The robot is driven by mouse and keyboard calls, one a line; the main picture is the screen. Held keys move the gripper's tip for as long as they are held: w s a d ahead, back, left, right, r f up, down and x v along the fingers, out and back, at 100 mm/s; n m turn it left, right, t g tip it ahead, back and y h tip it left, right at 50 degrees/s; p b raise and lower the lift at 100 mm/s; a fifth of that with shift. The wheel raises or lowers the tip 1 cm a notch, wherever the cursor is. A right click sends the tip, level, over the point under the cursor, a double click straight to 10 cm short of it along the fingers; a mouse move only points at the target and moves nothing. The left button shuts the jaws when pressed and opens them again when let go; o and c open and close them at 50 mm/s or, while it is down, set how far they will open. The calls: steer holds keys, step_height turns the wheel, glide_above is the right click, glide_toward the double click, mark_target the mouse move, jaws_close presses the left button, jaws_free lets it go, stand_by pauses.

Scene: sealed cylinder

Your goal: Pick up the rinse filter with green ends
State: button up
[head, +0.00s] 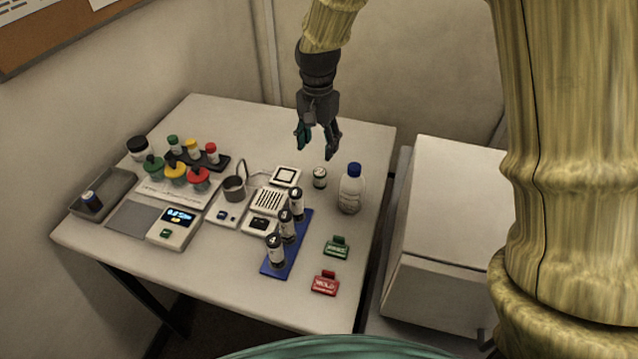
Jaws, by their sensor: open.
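A small white cylinder with dark green ends (320,178) stands on the white table, left of a blue-capped bottle; it matches the rinse filter, though its label is too small to read. My gripper (317,147) hangs with its fingers down and apart, empty, above the back part of the table. In the picture its fingertips are just above the green-ended cylinder. The gripper does not appear to touch it, and the exact height gap cannot be told from this view.
The blue-capped bottle (350,190) stands close on the right. A blue rack (272,262) holds dark-capped cylinders. A white square device (286,176) is close left. Green (336,247) and red (325,283) tags lie in front. A scale (172,228) and grey tray (112,184) are left.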

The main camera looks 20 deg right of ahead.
mark_target(320, 172)
steer(key=shift+w+f+p, duration=0.1)
steer(key=shift+f+p, duration=0.55)
steer(key=shift+f, duration=2.1)
steer(key=shift+s+d+f+p, duration=0.1)
steer(key=shift+s+f+p, duration=0.15)
steer(key=shift+f+p, duration=0.35)
steer(key=shift+s+f+p, duration=0.15)
steer(key=shift+f+p, duration=0.45)
steer(key=shift+f, duration=1.5)
steer(key=shift+d, duration=0.1)
steer(key=shift+c, duration=0.4)
steer(key=c, duration=1)
